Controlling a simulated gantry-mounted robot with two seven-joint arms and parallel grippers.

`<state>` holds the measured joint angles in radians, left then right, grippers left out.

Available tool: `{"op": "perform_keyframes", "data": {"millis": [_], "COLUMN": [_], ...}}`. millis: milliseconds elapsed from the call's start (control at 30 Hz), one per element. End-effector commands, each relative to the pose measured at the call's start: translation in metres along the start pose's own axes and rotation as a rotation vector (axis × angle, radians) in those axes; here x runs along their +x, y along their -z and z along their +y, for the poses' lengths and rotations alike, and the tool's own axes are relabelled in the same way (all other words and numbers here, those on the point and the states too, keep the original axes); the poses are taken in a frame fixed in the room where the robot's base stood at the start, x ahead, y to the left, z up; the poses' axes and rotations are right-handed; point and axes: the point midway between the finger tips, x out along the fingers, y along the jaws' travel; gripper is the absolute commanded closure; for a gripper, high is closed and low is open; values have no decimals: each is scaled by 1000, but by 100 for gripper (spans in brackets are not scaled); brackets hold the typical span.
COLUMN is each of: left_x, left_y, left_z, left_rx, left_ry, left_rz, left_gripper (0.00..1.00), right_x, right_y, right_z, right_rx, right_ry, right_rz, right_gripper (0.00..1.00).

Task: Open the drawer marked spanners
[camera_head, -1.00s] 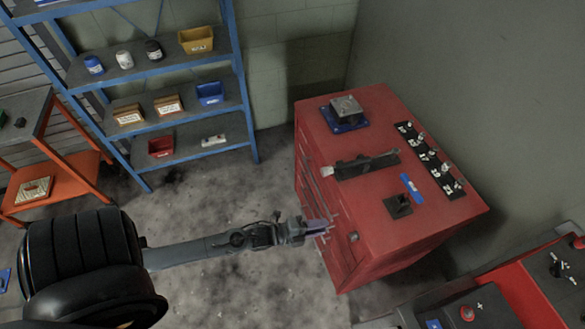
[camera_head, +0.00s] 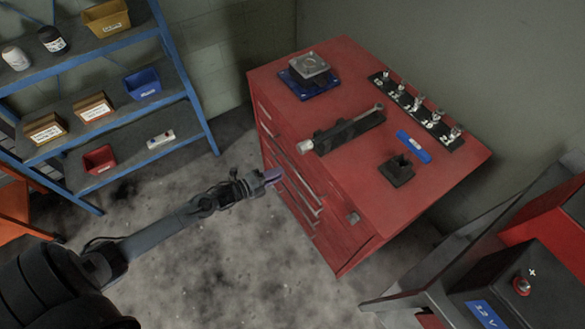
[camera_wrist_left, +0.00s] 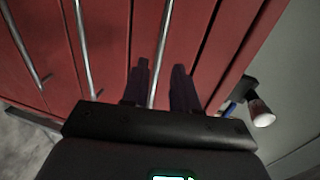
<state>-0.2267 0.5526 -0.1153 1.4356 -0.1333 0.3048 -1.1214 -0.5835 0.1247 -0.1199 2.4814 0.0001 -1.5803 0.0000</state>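The red cabinet (camera_head: 355,125) has several drawers with long metal bar handles on its front face. No spanners marking can be read on the drawer fronts in these frames. My left gripper (camera_head: 272,176) is at the cabinet's front in the head view, beside the handles. In the left wrist view the two dark fingers of my left gripper (camera_wrist_left: 160,88) stand apart, with one metal handle (camera_wrist_left: 161,55) running between them. Gaps show between the bar and the fingers, so they are not closed on it. The drawers look shut. My right gripper is not in view.
On the cabinet top are a vise-like black tool (camera_head: 348,132), a blue-based block (camera_head: 309,75) and a rack of sockets (camera_head: 417,110). A blue shelf unit (camera_head: 185,85) stands at left. Floor before the cabinet is clear.

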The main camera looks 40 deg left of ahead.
Motion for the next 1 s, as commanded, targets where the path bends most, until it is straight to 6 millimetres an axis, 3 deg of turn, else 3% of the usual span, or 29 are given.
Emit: {"op": "perform_keyframes", "data": {"millis": [200,400,600,900,1000], "left_x": [38,63,74,76,76], "left_y": [0,0,0,0,0], "left_z": [1,1,1,0,0], "left_rx": [-1,0,0,0,0], "left_ry": [2,1,0,0,0], "left_rz": [-2,-1,-1,0,0], "left_gripper": [71,71,71,71,83], "right_x": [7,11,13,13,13], "right_y": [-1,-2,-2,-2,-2], "right_z": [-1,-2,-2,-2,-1], "right_rx": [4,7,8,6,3], "right_ry": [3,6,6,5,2], "right_rz": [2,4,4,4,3], "right_gripper": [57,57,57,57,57]}}
